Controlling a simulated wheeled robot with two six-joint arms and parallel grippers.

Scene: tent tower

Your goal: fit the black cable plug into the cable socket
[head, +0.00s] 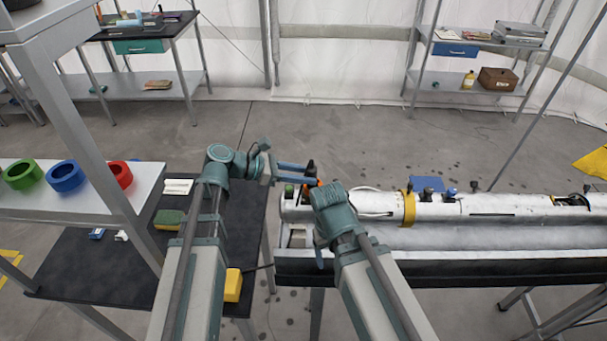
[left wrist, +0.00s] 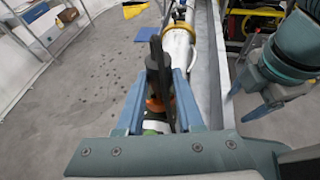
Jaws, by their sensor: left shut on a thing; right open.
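My left gripper (head: 298,169) is shut on a black plug (head: 311,167). In the left wrist view the plug (left wrist: 159,72) stands between the two blue fingers (left wrist: 158,90). An orange part (left wrist: 155,103) shows just below it, and a green part lower down. I cannot tell whether the orange part belongs to the plug. The plug is over the left end of the white tube (head: 375,203). I cannot make out the cable socket for certain. My right gripper is open and empty beside the tube in the left wrist view (left wrist: 246,100); its wrist mostly hides it in the head view.
The tube carries a yellow ring (head: 408,208) and several dark fittings along its top. It lies on a long grey bench (head: 440,268). A dark table (head: 95,262) on the left holds a yellow block (head: 232,285) and a green-and-yellow sponge (head: 169,219). A shelf (head: 25,203) bears coloured rings.

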